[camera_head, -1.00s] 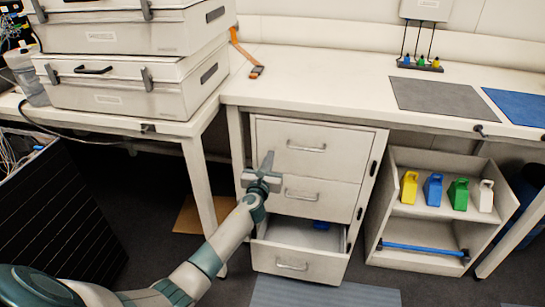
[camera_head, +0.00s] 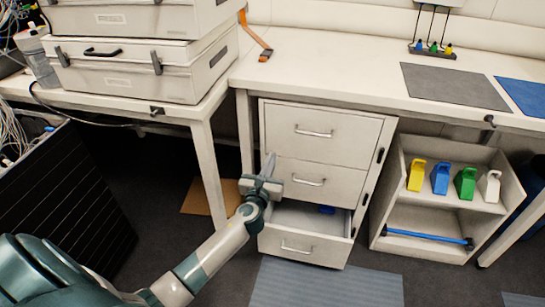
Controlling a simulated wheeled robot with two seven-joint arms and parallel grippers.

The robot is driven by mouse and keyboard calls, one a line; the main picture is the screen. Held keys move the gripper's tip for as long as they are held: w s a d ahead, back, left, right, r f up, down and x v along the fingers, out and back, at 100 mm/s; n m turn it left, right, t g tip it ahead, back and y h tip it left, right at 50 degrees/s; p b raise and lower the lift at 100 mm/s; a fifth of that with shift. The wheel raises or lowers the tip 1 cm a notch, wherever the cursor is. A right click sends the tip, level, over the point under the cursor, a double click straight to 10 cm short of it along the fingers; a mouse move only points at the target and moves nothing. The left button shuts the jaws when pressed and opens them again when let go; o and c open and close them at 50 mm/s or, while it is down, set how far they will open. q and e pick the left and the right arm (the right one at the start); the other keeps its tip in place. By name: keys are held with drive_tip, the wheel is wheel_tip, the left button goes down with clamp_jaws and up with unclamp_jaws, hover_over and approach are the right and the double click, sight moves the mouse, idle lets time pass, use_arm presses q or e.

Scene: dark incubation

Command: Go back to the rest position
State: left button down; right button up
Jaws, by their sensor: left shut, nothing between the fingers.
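My left gripper (camera_head: 267,168) is shut and empty. It is in front of the white drawer cabinet (camera_head: 325,145) under the bench, near the left side of its middle drawer. My left arm reaches in from the lower left. The bottom drawer (camera_head: 300,250) is pulled open, and a small blue thing (camera_head: 327,209) shows inside it. The two drawers above look closed. My right gripper is not in view.
White cases (camera_head: 140,75) are stacked on the left table. A shelf cart (camera_head: 400,220) on the right holds yellow, blue, green and white containers. A dark panelled box (camera_head: 60,190) stands lower left. A striped mat (camera_head: 320,285) lies on the floor.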

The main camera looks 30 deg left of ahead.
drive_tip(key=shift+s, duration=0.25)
